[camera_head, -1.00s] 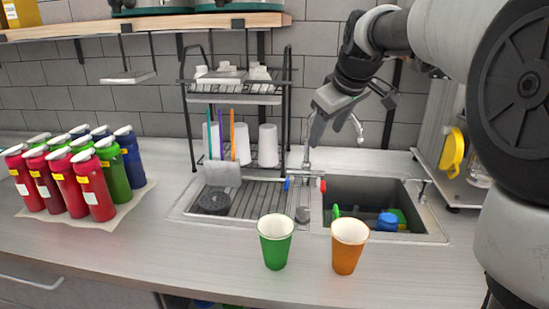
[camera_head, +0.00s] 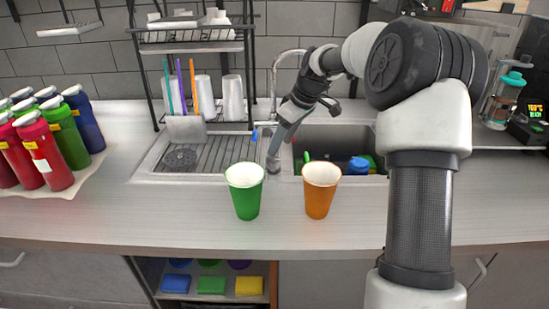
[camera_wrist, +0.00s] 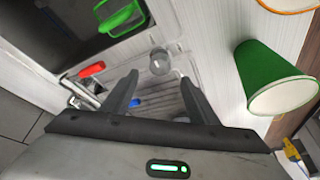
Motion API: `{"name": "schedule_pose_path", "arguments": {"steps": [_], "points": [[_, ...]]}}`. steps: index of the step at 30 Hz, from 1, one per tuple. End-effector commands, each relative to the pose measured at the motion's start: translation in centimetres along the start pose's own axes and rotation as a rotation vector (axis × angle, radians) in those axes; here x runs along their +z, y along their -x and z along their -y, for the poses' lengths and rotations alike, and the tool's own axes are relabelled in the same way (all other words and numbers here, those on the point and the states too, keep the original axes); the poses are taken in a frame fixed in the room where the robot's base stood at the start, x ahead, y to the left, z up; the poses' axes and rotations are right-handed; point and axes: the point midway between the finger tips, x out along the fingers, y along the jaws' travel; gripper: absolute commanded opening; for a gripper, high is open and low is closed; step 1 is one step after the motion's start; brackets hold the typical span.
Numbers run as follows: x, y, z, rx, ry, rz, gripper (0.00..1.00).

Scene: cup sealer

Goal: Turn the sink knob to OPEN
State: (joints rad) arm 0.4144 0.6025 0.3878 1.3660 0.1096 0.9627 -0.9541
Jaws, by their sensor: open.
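The sink faucet (camera_head: 275,88) rises behind the counter between the drain rack and the basin. Its blue knob (camera_head: 255,134) shows just left of my gripper (camera_head: 273,157), and also in the wrist view (camera_wrist: 136,102), between the open fingers. A red knob (camera_wrist: 92,69) shows in the wrist view, left of the fingers; my gripper hides it in the head view. My gripper is open and points down in front of the faucet. In the wrist view, the space between its fingers (camera_wrist: 160,80) holds nothing gripped. I cannot tell whether a finger touches a knob.
A green cup (camera_head: 246,194) and an orange cup (camera_head: 319,194) stand on the counter close in front of my gripper. The basin (camera_head: 335,137) holds green and blue items. A black rack (camera_head: 192,48) stands behind left. Bottles (camera_head: 42,148) crowd the far left.

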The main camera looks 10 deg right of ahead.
Motion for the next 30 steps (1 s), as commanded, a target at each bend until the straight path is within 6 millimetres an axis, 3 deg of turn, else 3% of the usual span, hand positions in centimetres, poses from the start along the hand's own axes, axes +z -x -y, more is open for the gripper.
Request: {"name": "schedule_pose_path", "arguments": {"steps": [3, 10, 23, 30], "points": [[0.1, -2.8, 0.1, -0.004, 0.0, 0.003, 0.54], [0.0, -6.1, 0.1, -0.001, 0.0, 0.001, 0.54], [0.0, -7.0, 0.0, 0.001, -0.001, 0.0, 0.54], [0.0, -7.0, 0.0, 0.001, -0.001, 0.001, 0.15]]}}
